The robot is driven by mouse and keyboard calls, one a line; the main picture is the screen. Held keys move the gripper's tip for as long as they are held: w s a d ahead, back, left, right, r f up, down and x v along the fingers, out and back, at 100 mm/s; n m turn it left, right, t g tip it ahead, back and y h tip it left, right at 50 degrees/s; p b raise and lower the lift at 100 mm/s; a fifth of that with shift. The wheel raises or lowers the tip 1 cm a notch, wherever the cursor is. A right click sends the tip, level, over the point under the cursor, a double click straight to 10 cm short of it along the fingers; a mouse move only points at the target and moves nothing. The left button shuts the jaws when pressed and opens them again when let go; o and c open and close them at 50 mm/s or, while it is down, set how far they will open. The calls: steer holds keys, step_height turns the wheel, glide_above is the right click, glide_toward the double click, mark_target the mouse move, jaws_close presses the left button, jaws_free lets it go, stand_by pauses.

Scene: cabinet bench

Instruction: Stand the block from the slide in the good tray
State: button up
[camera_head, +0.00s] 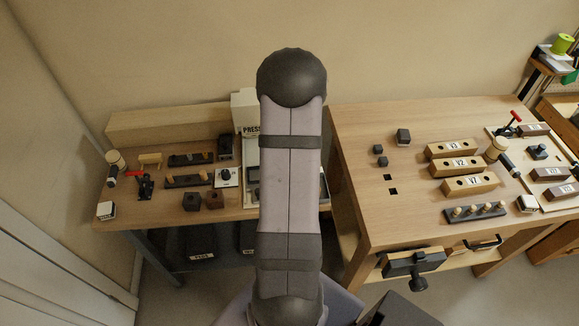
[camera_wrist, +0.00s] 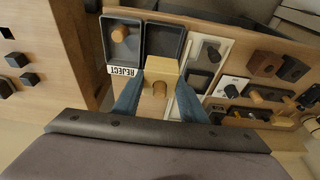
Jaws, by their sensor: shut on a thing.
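In the wrist view my gripper (camera_wrist: 160,82) has its blue fingers shut on a pale wooden block (camera_wrist: 161,68). A round peg or hole shows on the block's near face. Beyond it are two dark trays side by side. The left tray (camera_wrist: 107,48) has a REJECT label and holds a wooden peg-like piece (camera_wrist: 120,33). The right tray (camera_wrist: 181,42) looks empty where visible; the block covers its near edge and any label there. I cannot tell whether the block touches that tray. In the head view my arm hides the gripper and block.
Right of the trays is a white panel with a dark knob (camera_wrist: 209,49). Two dark brown blocks (camera_head: 203,201) stand near the left bench's front. A box labelled PRESS (camera_head: 246,112) stands behind my arm. The right bench (camera_head: 355,140) holds several labelled wooden blocks; a gap separates the benches.

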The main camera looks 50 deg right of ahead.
steer(key=shift+f+b, duration=2.3)
steer(key=shift+f, duration=0.7)
steer(key=shift+f+b, duration=1.8)
steer(key=shift+f, duration=0.05)
stand_by(1.9)
steer(key=o, duration=1.1)
steer(key=shift+c, duration=1.2)
steer(key=shift+r, duration=0.1)
